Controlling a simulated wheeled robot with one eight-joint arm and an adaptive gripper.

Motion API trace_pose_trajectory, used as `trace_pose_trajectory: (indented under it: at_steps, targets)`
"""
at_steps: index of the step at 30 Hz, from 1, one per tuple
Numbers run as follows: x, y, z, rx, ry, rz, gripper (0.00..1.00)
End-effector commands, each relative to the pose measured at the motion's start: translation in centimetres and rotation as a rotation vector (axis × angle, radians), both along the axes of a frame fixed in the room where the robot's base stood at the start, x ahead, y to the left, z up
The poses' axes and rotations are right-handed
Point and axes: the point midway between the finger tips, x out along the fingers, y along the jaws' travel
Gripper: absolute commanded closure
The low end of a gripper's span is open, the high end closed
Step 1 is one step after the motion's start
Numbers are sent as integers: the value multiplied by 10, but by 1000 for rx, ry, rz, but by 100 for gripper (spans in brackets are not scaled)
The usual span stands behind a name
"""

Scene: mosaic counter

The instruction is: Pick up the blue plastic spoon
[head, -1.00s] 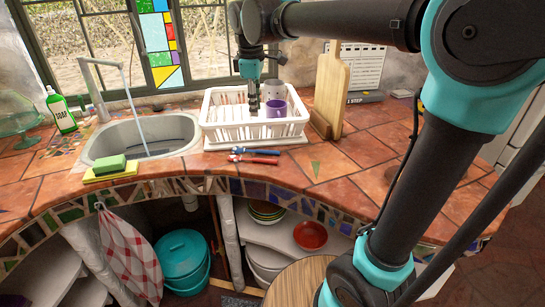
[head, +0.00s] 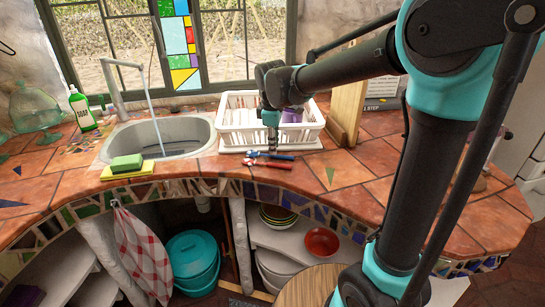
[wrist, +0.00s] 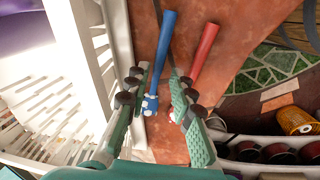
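The blue plastic spoon (head: 282,157) lies on the tiled counter just in front of the white dish rack. In the wrist view its blue handle (wrist: 166,38) runs down to a small blue-and-white end between my fingers. A red utensil (head: 265,165) lies close beside it and also shows in the wrist view (wrist: 206,44), right of the fingers. My gripper (wrist: 160,76) is open, pointing down over the blue spoon, with one finger on either side of it in that view. In the head view the gripper (head: 272,148) is low at the rack's front. Whether the fingers touch the spoon cannot be told.
The white dish rack (head: 233,139) stands right behind the spoon, close to my gripper's left finger in the wrist view. A wooden board (head: 347,108) stands to the right. The sink (head: 112,150) and a green sponge (head: 127,163) are left. The counter's front edge is near.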

Motion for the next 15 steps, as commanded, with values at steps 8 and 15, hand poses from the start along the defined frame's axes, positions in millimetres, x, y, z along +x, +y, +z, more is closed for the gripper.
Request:
trace_pose_trajectory:
  at_steps: [8,15]
  targets:
    - [7,-2,-31,0,0,0,77]
    - [7,-2,-33,0,0,0,77]
